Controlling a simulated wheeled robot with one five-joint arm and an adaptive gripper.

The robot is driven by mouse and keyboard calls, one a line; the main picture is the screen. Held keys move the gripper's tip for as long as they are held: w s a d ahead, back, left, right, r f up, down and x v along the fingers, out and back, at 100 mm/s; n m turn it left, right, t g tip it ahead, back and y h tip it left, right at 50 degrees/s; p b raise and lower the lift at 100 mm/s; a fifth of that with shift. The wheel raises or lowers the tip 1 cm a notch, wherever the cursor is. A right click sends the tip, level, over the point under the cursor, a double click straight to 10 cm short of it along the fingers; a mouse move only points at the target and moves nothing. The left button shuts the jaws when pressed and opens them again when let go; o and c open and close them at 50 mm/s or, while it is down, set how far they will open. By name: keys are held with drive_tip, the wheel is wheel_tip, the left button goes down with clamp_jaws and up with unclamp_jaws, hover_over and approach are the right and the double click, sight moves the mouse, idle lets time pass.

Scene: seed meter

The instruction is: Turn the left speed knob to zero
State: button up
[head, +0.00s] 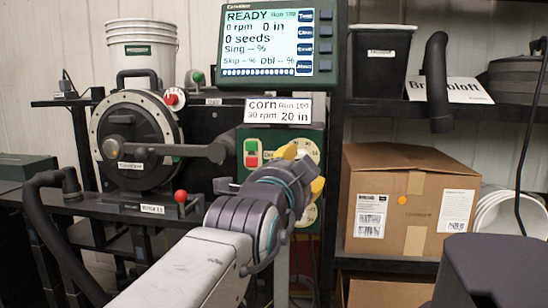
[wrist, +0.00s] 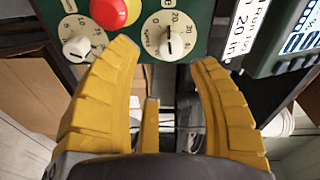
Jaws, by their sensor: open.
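A green control panel (head: 246,180) carries dials with white faces. One white dial with a dark-lined knob (wrist: 170,42) sits just ahead of my fingers in the wrist view. Its line runs up and down there, but I cannot tell its reading. A smaller white knob (wrist: 77,48) is further left, beyond the left finger. I cannot tell for sure which is the left speed knob. My gripper (wrist: 165,55) is open and empty, its yellow fingers either side of the nearer dial and apart from it. In the head view my gripper (head: 302,168) covers much of the panel.
A red mushroom button (wrist: 115,12) on yellow lies close to the dials. Green and red push buttons (head: 251,153) are left of my gripper. The display (head: 280,45) and a label card (head: 278,110) are above. A cardboard box (head: 408,205) stands on the shelf at right.

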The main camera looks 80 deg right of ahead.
drive_tip(key=shift+s+d+r+n+h+b, duration=0.1)
drive_tip(key=shift+d+r+n+b, duration=0.1)
drive_tip(key=shift+d+n+b, duration=0.75)
drive_tip(key=shift+w+d+r+n+h+b, duration=0.15)
drive_tip(key=shift+d+n, duration=0.25)
drive_tip(key=shift+d, duration=1.1)
drive_tip(key=shift+s+d+r+n+h+b, duration=0.1)
drive_tip(key=shift+s+d+r+n+b, duration=0.1)
drive_tip(key=shift+d+n+b, duration=0.75)
drive_tip(key=shift+d+m+p, duration=0.3)
drive_tip(key=shift+a, duration=0.1)
clamp_jaws()
drive_tip(key=shift+r, duration=0.1)
